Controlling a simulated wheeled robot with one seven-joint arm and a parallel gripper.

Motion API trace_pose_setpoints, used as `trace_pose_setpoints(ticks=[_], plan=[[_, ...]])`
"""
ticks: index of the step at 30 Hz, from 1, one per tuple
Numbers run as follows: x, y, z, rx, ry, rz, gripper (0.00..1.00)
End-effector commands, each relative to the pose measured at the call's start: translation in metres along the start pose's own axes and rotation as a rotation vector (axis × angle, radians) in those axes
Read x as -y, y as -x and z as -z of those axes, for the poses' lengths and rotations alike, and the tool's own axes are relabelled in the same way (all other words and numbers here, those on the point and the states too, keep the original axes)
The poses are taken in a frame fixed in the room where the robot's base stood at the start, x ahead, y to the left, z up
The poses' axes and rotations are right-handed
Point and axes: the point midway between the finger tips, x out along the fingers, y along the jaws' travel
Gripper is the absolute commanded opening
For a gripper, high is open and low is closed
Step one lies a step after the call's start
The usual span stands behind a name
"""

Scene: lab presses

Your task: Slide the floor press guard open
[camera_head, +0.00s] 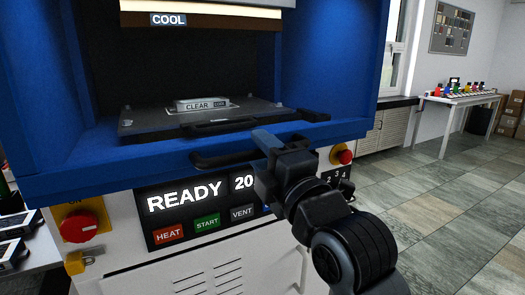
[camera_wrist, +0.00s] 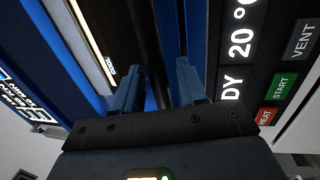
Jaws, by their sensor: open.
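The floor press (camera_head: 50,160) has a blue frame around a dark opening and a white lower body. A dark bar handle (camera_head: 222,159) runs across the front below the opening. I cannot make out a guard panel; it may be clear. My gripper (camera_head: 266,141) is at the right part of this handle. In the wrist view, its two blue-grey fingers (camera_wrist: 157,82) are apart, with the dark bar (camera_wrist: 148,45) running between them. I cannot tell whether either finger touches it. My gripper hides the handle's right end in the head view.
Inside the opening, a grey plate (camera_head: 150,122) carries a block marked CLEAR (camera_head: 200,104). A panel reading READY (camera_head: 185,197) is below the handle. Red knobs (camera_head: 79,226) (camera_head: 342,154) flank it. The tiled floor (camera_head: 445,235) at right is clear.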

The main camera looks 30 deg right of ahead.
Motion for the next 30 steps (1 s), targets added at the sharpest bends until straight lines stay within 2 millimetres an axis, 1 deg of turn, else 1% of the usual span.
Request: trace_pose_setpoints(ticks=[7,8,20,30], plan=[[0.0001,-0.001,0.0,0.0,0.0,0.0,0.41],[0.0002,-0.001,0.0001,0.0,0.0,0.0,0.39],[0.0004,-0.0007,0.0001,0.0,0.0,0.001,0.01],[0.0008,-0.0007,0.0,0.0,0.0,0.001,0.0]])
